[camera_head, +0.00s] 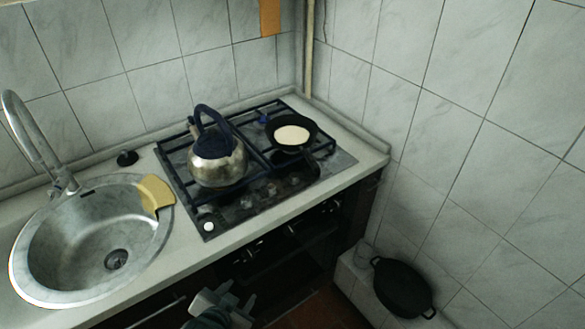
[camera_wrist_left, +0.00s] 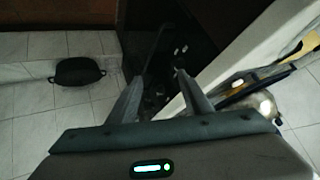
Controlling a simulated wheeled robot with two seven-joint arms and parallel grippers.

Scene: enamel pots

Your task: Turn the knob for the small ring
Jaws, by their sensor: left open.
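The hob (camera_head: 335,160) is set in the counter, with dark knobs (camera_head: 270,190) in a row along its front edge and one white round knob (camera_head: 208,226) at the front left corner. Which knob serves the small ring is not clear. A steel kettle (camera_head: 217,160) stands on the left grates, and a dark pan (camera_head: 291,134) with pale, round contents is at the back right. My left gripper (camera_head: 240,292) is open and empty, low in front of the counter, below and apart from the knobs. Its fingers (camera_wrist_left: 160,76) are spread in the left wrist view. My right gripper is not in view.
The oven front (camera_head: 285,262) is below the hob. A sink (camera_head: 95,245) with a tap and a yellow object (camera_head: 156,193) on its rim is at the left. A dark pot (camera_head: 402,288) stands on a low ledge at the right. Tiled walls close off the back and right.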

